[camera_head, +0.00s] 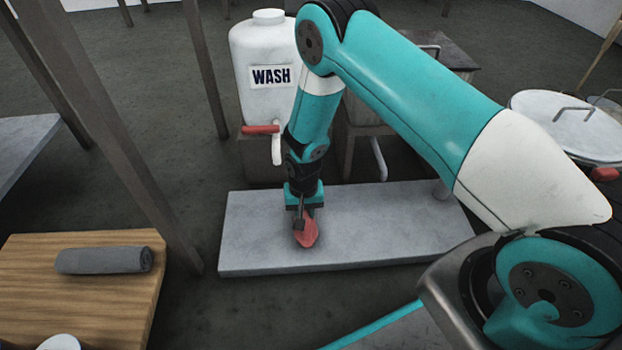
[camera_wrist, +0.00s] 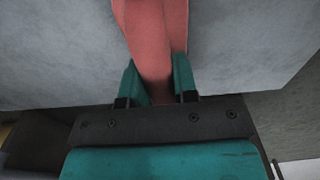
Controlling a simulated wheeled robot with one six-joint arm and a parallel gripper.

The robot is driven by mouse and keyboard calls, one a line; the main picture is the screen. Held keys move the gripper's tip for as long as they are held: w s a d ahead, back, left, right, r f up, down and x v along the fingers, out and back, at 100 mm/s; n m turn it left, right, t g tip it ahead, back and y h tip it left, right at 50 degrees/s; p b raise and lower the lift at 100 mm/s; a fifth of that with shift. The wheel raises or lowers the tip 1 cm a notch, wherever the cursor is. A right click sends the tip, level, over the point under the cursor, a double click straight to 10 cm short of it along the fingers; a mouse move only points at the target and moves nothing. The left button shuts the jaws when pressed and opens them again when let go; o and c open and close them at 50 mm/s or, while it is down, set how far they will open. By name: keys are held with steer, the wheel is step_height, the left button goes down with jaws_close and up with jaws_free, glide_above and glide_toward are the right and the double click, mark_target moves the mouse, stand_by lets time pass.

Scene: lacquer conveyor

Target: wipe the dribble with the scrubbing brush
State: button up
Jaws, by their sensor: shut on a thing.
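The scrubbing brush (camera_head: 306,232) is a reddish-pink piece held low over the grey slab (camera_head: 390,232) in the head view. In the wrist view the brush (camera_wrist: 150,40) runs up from between the fingers toward the top edge. My gripper (camera_head: 303,212) is shut on it, pointing down; it also shows in the wrist view (camera_wrist: 160,80). The brush is at or just above the slab's surface; I cannot tell whether it touches. I see no dribble on the visible slab; the brush and gripper may hide it.
A white tank (camera_head: 265,50) marked WASH with a red-handled tap (camera_head: 262,130) stands behind the slab. A rolled grey cloth (camera_head: 104,260) lies on a wooden table (camera_head: 120,300) at left. A lidded white pot (camera_head: 570,125) is at right. The slab's right half looks mostly clear.

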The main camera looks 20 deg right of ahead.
steer(key=shift+s+d+r, duration=0.1)
steer(key=shift+s+d, duration=0.05)
steer(key=shift+d, duration=0.3)
step_height(320, 180, up, 3)
steer(key=shift+a+f+p, duration=0.1)
steer(key=shift+f+p, duration=0.05)
steer(key=shift+p, duration=0.9)
steer(key=shift+r+p, duration=0.65)
steer(key=shift+r, duration=0.05)
steer(key=shift+r+p, duration=1.75)
steer(key=shift+r, duration=0.15)
